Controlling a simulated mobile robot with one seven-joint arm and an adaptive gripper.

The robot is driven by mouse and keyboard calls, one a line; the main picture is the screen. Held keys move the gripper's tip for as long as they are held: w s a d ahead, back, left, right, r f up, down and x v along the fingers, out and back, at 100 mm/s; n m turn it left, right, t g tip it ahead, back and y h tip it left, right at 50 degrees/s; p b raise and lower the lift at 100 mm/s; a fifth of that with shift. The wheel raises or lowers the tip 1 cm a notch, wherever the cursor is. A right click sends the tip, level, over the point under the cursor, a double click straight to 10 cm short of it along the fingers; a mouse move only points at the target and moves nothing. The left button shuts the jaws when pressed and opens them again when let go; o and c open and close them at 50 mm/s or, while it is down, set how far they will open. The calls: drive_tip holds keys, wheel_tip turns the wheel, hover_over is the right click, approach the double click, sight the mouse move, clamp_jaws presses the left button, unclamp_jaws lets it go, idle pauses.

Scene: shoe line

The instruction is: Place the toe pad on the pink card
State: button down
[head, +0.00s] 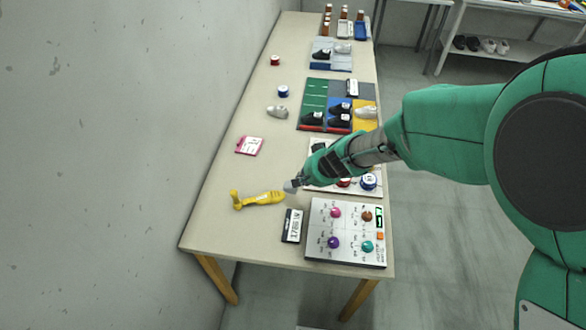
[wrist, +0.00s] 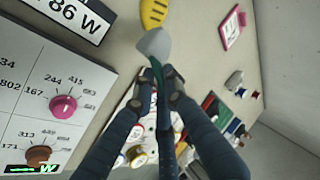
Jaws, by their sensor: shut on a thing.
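My gripper (head: 298,181) is shut on a small light-grey toe pad (head: 289,187), held near the toe end of the yellow shoe last. In the wrist view the toe pad (wrist: 155,43) sticks out beyond the fingertips (wrist: 170,77), its grey face showing and a dark green part running back between the fingers. The pink card (head: 249,145) lies flat on the table, up and left of my gripper and apart from it. The card also shows at the upper right of the wrist view (wrist: 232,30).
The yellow last (head: 262,198) lies just left of the held pad. A black-and-white display (head: 292,226) and a white knob panel (head: 347,255) stand nearer. Coloured trays with shoes (head: 314,90) lie farther back. The table (head: 215,200) is clear around the card.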

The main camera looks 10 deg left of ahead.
drive_tip(key=shift+w+a, duration=0.1)
drive_tip(key=shift+w+a+r, duration=0.2)
drive_tip(key=shift+w+a, duration=0.2)
drive_tip(key=w+a+n+p, duration=0.1)
drive_tip(key=w+a, duration=0.6)
drive_tip(key=a, duration=0.3)
drive_tip(key=shift+w+a+r+p, duration=0.35)
drive_tip(key=shift+w+r+p, duration=0.05)
drive_tip(key=shift+r, duration=0.05)
drive_tip(key=shift+w+a, duration=0.1)
drive_tip(key=w+a+p, duration=0.1)
drive_tip(key=w+a, duration=0.2)
drive_tip(key=w, duration=0.4)
drive_tip(key=w+a+f+p, duration=0.1)
drive_tip(key=w+a, duration=0.3)
drive_tip(key=w, duration=0.2)
drive_tip(key=shift+w+a+f, duration=0.25)
drive_tip(key=shift+w+a, duration=0.05)
drive_tip(key=shift+w, duration=0.1)
drive_tip(key=shift+f+b, duration=0.4)
drive_tip(key=shift+f, duration=1.35)
drive_tip(key=shift+f, duration=0.2)
